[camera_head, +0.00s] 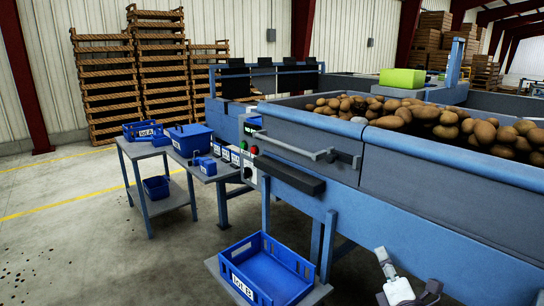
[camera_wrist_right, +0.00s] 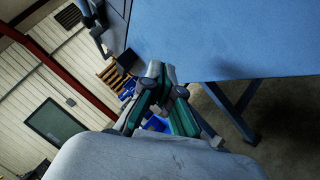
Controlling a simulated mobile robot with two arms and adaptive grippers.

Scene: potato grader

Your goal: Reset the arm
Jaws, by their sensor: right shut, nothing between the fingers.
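My right gripper (camera_head: 400,288) shows at the bottom right of the head view, in front of the blue side of the potato grader (camera_head: 440,235). It holds nothing. In the right wrist view the gripper (camera_wrist_right: 162,72) has its fingers together, with the grader's blue panel (camera_wrist_right: 230,40) beyond and to the right. My left gripper is not in either view.
Potatoes (camera_head: 420,115) fill the grader's top. A blue crate (camera_head: 300,268) labelled lot B sits on a low shelf at the bottom centre. A side table (camera_head: 140,150) holds blue crates. Stacked wooden crates (camera_head: 105,90) stand behind. The left floor is clear.

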